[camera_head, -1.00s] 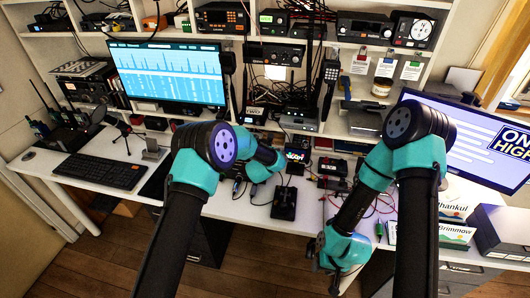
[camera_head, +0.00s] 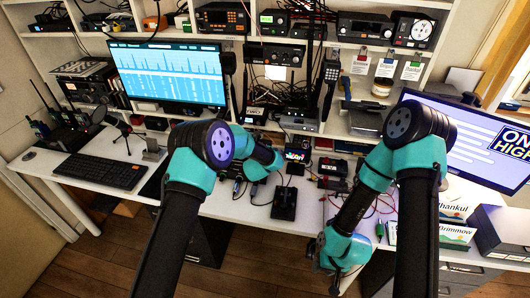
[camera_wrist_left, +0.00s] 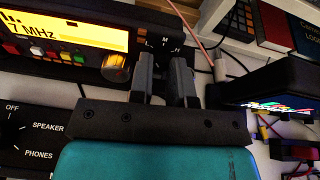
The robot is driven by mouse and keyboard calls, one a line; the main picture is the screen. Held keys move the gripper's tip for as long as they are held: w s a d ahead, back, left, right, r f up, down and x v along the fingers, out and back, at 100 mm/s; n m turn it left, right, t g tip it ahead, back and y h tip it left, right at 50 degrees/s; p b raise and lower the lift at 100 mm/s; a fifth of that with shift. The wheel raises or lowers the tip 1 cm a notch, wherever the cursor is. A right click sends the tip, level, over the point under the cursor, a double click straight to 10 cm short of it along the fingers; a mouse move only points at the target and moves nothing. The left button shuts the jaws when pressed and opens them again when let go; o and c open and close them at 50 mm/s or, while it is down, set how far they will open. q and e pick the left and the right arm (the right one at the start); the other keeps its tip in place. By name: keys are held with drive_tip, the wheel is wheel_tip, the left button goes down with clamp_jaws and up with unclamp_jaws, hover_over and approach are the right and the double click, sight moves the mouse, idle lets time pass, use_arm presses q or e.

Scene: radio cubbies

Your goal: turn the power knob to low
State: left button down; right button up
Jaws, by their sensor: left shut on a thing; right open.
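In the left wrist view, a black radio (camera_wrist_left: 50,65) has a lit amber display reading 7 MHz. The letters L, M and H mark its panel around the power knob's place, by the fingertips. My left gripper (camera_wrist_left: 166,72) is shut there, its two grey fingers slightly apart on the power knob. The fingers hide the knob, so its pointer cannot be seen. In the head view my left arm hides the radio's front. My right gripper (camera_head: 322,268) is open and empty, low at the desk's front edge, far from the radio.
A brass-coloured knob (camera_wrist_left: 117,68) sits just left of my left fingers. A panel marked OFF, SPEAKER and PHONES (camera_wrist_left: 25,138) lies at lower left. A dark device with a lit screen (camera_wrist_left: 265,88) is on the right. The right monitor (camera_head: 470,140) shows ON and HIGH.

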use_arm(q)
drive_tip(key=c, duration=1.1)
unclamp_jaws()
drive_tip(key=v, duration=1.7)
drive_tip(key=shift+s+r, duration=0.1)
drive_tip(key=shift+s, duration=0.1)
drive_tip(key=shift+o, duration=0.2)
